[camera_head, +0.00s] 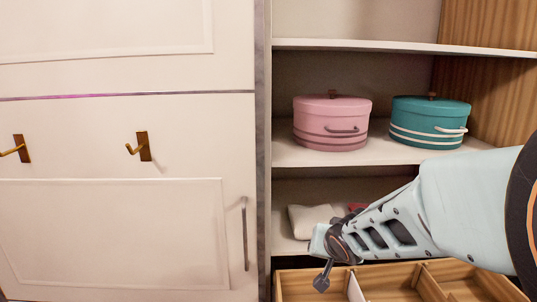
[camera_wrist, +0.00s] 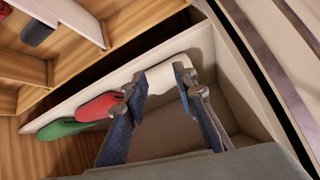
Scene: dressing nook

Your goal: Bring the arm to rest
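My arm reaches in from the right in the head view. My gripper (camera_head: 322,278) hangs in front of the lower shelf, above the open drawer. In the wrist view my gripper (camera_wrist: 164,93) has its two blue fingers spread apart with nothing held between them. A white folded item (camera_wrist: 172,72) lies on the shelf beyond the fingertips, apart from them as far as I can tell. Left of it lie a red item (camera_wrist: 98,106) and a green item (camera_wrist: 62,128). In the head view the white item (camera_head: 308,219) shows, and the red one (camera_head: 357,207) is partly hidden by my arm.
An open wooden drawer (camera_head: 352,287) with dividers juts out below the shelf. A pink round box (camera_head: 331,117) and a teal round box (camera_head: 430,117) stand on the shelf above. White panels with brass hooks (camera_head: 144,147) and a handle (camera_head: 245,232) are on the left.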

